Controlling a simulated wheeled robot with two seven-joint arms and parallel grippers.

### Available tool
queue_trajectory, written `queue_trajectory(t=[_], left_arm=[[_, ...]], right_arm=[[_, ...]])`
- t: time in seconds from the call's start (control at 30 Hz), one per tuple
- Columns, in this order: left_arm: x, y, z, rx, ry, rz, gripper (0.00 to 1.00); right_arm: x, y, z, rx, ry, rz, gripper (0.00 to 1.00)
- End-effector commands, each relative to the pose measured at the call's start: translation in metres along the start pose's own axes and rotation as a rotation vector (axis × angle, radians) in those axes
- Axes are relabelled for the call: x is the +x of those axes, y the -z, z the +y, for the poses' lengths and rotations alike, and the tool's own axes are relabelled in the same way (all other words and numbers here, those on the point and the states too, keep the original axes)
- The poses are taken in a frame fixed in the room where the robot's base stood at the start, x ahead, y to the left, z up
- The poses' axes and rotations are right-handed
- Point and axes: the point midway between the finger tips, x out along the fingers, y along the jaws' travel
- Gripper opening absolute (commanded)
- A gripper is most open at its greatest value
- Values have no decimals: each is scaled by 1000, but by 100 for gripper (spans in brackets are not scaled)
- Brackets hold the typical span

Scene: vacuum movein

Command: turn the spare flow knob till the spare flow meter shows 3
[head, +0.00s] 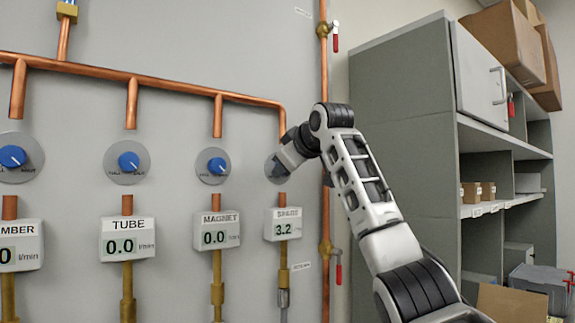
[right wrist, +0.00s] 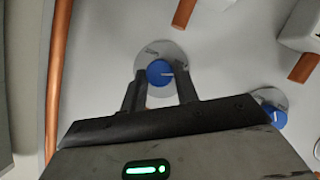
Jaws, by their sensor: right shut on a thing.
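The spare flow knob (right wrist: 158,70) is blue with a white pointer line and sits on a round grey dial plate. In the right wrist view it is between the two fingers of my right gripper (right wrist: 161,80), which is shut on it. In the head view my right gripper (head: 280,168) covers most of this knob. The spare flow meter (head: 283,225) is a white box below it and reads 3.2. My left gripper is in neither view.
The tube (head: 128,238) and magnet (head: 217,230) meters both read 0.0, with blue knobs (head: 129,161) (head: 217,166) above them. Copper pipes (head: 150,83) run along the wall. A grey shelf unit (head: 405,130) with boxes stands at the right.

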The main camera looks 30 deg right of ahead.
Motion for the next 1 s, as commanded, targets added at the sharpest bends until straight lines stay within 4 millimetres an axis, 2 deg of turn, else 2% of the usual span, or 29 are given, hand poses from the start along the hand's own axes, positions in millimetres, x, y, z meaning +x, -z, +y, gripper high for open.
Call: queue_trajectory(t=[0.2, 0.5, 1.0], left_arm=[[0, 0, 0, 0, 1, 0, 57], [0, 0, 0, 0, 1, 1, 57], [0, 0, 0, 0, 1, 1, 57]], right_arm=[[1, -2, -2, -168, -67, -3, 8], [1, -2, -4, -322, -130, -2, 8], [1, -2, -4, -386, -157, -2, 8]])
